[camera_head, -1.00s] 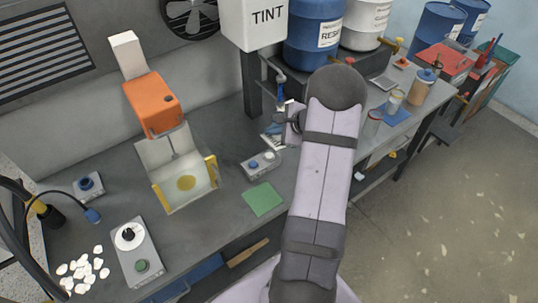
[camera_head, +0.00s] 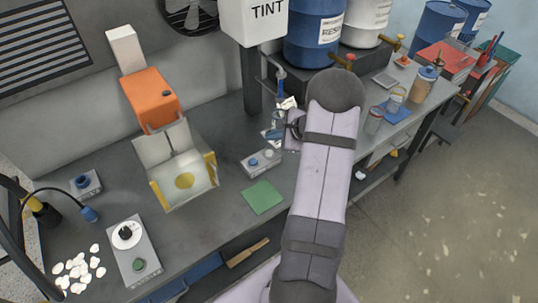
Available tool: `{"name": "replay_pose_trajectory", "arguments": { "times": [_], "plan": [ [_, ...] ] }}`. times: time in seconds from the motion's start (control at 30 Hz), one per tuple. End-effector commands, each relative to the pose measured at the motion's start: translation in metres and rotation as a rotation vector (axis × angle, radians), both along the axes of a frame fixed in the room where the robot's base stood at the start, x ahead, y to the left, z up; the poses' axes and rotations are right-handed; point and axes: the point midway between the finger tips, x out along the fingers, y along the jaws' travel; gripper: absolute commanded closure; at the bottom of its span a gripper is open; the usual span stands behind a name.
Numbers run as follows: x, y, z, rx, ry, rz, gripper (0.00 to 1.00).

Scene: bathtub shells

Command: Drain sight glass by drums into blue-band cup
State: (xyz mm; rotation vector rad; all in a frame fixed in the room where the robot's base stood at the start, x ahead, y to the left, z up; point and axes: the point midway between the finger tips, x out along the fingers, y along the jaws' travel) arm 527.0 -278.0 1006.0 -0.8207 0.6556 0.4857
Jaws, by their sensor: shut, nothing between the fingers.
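My gripper (camera_head: 293,122) is partly visible beside my large forearm, at the back of the bench near the post. Its fingers are small and mostly hidden; they look shut and empty. A small clear vessel with blue on it (camera_head: 277,117) stands just left of my gripper; whether they touch, and whether it is the blue-band cup, I cannot tell. A blue tap on a pipe (camera_head: 280,74) hangs above it, below the blue drum (camera_head: 314,32). A white drum (camera_head: 366,22) stands to its right. I cannot make out the sight glass with certainty; my arm hides part of the area.
Two small cups, one clear (camera_head: 396,98) and one reddish (camera_head: 374,120), and a tan jar (camera_head: 424,84) stand on the right bench. An orange machine (camera_head: 151,98) stands further left.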

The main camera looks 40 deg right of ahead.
Motion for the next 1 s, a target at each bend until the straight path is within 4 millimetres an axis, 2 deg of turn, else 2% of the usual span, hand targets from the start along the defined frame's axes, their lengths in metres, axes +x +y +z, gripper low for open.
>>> {"name": "replay_pose_trajectory", "arguments": {
  "times": [0.03, 0.2, 0.4, 1.0],
  "plan": [
    [0.0, 0.0, -0.011, 0.002, 0.001, -0.001, 1.0],
    [0.0, 0.0, -0.032, 0.0, 0.0, 0.0, 1.0],
    [0.0, 0.0, -0.047, -0.001, 0.0, 0.001, 1.0],
    [0.0, 0.0, -0.05, -0.001, 0.0, 0.001, 1.0]
  ]
}}
